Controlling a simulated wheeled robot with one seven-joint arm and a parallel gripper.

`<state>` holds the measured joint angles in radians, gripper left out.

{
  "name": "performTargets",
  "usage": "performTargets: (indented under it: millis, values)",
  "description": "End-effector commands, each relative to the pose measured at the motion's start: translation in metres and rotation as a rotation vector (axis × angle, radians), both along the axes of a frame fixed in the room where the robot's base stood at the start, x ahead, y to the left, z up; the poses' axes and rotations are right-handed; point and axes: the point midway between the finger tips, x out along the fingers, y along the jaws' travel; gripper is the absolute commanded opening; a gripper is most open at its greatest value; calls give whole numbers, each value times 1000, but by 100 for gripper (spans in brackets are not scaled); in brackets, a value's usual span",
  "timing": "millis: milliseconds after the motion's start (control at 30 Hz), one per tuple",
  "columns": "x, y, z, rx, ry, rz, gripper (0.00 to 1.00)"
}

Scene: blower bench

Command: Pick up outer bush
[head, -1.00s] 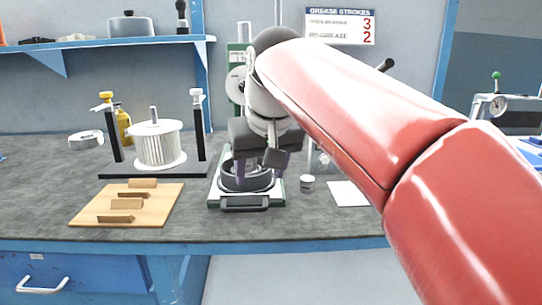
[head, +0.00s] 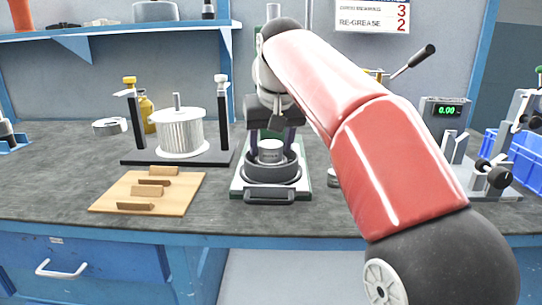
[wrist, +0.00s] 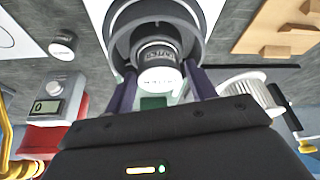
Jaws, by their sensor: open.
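A small grey cylinder with dark print (head: 270,152) stands upright inside a dark ring-shaped housing (head: 273,178) on the press base. It also shows in the wrist view (wrist: 160,76), with a pale end face. A similar small printed cylinder (wrist: 62,46) stands apart on the bench, partly hidden behind my arm in the head view (head: 333,178). The print is too small to read, so I cannot tell which is the outer bush. My gripper (head: 271,142) is open above the housing, its purple fingers on either side of the cylinder. I cannot tell whether they touch it.
A wooden board with blocks (head: 185,196) lies at the left front. Behind it stands a ribbed white cylinder (head: 180,133) between two posts. A digital gauge (head: 447,110) and blue bins (head: 520,150) are at the right. The bench front between has bare room.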

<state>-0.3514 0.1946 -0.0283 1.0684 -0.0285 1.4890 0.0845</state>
Motion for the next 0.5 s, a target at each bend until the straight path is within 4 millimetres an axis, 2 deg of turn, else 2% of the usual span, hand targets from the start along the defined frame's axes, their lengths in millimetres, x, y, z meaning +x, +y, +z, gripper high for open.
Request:
performTargets:
  millis: [100, 333, 500]
  values:
    - [3, 1, -8, 0, -1, 0, 56]
    - [3, 1, -7, 0, -2, 0, 54]
    - [3, 1, -7, 0, -2, 0, 32]
